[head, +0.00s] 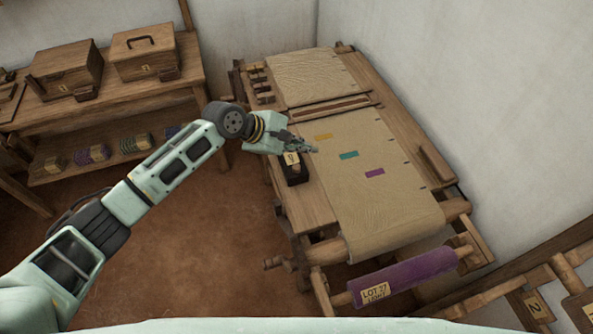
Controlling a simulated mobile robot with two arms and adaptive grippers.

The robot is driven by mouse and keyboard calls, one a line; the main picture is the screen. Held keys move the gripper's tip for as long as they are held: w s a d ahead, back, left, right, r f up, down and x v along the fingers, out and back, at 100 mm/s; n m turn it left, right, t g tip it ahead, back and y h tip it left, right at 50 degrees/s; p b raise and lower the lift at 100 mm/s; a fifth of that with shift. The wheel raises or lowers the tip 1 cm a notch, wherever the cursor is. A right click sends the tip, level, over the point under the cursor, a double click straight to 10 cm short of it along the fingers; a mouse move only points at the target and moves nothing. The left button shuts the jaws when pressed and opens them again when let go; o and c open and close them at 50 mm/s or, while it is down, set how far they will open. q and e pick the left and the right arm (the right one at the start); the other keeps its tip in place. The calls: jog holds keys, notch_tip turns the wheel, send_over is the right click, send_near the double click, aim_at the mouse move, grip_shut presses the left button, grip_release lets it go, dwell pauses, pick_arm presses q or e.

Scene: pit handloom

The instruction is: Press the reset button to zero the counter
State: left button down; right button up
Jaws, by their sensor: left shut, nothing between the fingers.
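A small dark block (294,178) with a pale tag (291,159) stands on the left side beam of the loom; it looks like the counter. The tag bears a dark mark like a 9, too small to read surely. I cannot make out a reset button. My left gripper (312,149) is shut and empty, its fingertips just to the upper right of the tag, over or near the cloth's left edge. I cannot tell whether it touches the block. My right gripper is not in view.
The loom holds tan cloth (405,205) with orange, teal and purple patches. A purple roll (405,275) tagged LOT 27 lies at its front. Wooden boxes (146,50) stand on a bench (115,98) at left. A numbered rack (530,303) is at lower right. Open floor (200,265) lies between.

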aim_at(296, 168)
pick_arm(q)
notch_tip(296, 168, down, 4)
jog(key=b, duration=0.3)
jog(key=shift+r+b, duration=0.1)
jog(key=shift+b, duration=0.2)
jog(key=shift+f, duration=1)
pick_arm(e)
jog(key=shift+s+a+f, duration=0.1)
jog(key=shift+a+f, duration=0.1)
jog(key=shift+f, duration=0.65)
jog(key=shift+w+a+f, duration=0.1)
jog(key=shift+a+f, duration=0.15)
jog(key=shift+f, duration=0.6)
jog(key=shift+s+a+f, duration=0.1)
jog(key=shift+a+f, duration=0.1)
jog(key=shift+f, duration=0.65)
pick_arm(q)
jog(key=shift+f, duration=0.1)
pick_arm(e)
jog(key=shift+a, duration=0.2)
pick_arm(q)
jog(key=shift+f, duration=0.4)
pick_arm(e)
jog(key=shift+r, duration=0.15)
